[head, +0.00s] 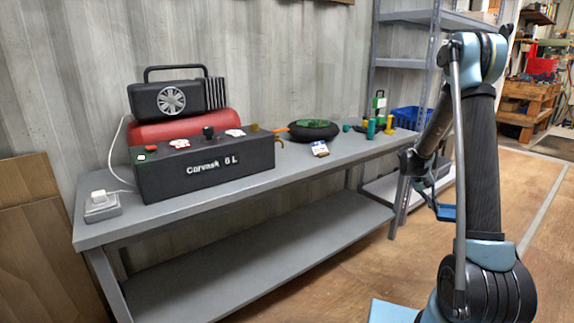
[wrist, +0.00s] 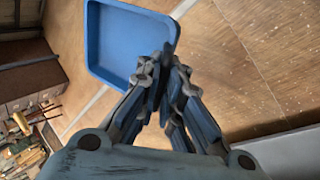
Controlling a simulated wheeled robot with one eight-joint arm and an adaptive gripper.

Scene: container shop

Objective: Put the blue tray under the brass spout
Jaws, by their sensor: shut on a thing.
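The blue tray (wrist: 125,38) is a shallow square tray with a raised rim. My gripper (wrist: 163,78) is shut on its rim at the lower right in the wrist view. In the head view, my gripper (head: 432,200) hangs to the right of the bench, and only a small part of the tray (head: 446,212) shows beside it, clear of the floor. A small brass spout (head: 277,140) appears at the right end of the black "Carvask 6 L" box (head: 205,165) on the bench. My gripper and the tray are well to the right of it.
The grey bench (head: 240,190) has a lower shelf. Right of the spout are a dark pan (head: 313,131) with green contents, a small blue-and-white packet (head: 319,149) and several small bottles. A shelving rack with a blue basket (head: 410,118) stands behind. Wooden floor in front is open.

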